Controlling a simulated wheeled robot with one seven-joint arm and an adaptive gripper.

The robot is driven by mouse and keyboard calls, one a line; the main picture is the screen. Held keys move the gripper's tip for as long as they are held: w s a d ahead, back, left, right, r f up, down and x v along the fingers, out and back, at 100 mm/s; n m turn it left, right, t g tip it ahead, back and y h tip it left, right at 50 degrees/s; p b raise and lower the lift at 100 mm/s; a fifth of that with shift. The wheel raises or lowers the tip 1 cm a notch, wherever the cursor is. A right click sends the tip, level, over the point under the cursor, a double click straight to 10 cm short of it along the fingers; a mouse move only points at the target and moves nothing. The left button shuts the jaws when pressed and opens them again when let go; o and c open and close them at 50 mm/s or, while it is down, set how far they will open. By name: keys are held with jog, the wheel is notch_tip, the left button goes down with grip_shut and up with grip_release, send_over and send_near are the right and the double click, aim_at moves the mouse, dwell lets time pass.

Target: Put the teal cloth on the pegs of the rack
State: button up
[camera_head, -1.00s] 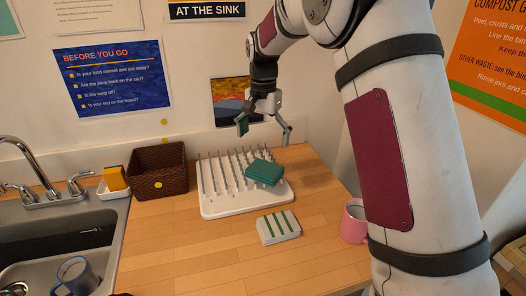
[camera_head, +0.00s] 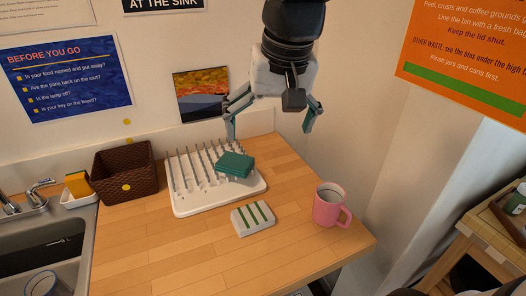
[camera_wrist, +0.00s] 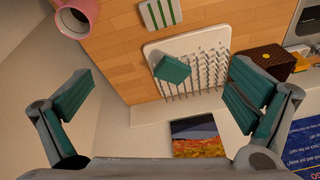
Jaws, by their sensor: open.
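The teal cloth (camera_head: 235,164) is a folded block lying tilted on top of the pegs at the right part of the white rack (camera_head: 190,208). In the wrist view the cloth (camera_wrist: 172,69) rests over the near pegs of the rack (camera_wrist: 160,48). My gripper (camera_head: 271,132) is open and empty, with teal-padded fingers spread wide. It hangs behind and to the right of the cloth, apart from it. In the wrist view my gripper (camera_wrist: 158,100) has one finger at each side, with nothing between the pads touching them.
A white cloth with green stripes (camera_head: 253,218) lies in front of the rack. A pink mug (camera_head: 329,205) stands to the right. A brown basket (camera_head: 124,172), a yellow sponge (camera_head: 77,184) in a dish and the sink (camera_head: 60,255) are at left.

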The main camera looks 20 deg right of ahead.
jog(key=s+f+n+t, duration=0.1)
jog(key=s+f+n, duration=0.2)
jog(key=s, duration=0.8)
jog(key=shift+s+f+t, duration=0.2)
jog(key=shift+s+t, duration=0.2)
dwell(0.5)
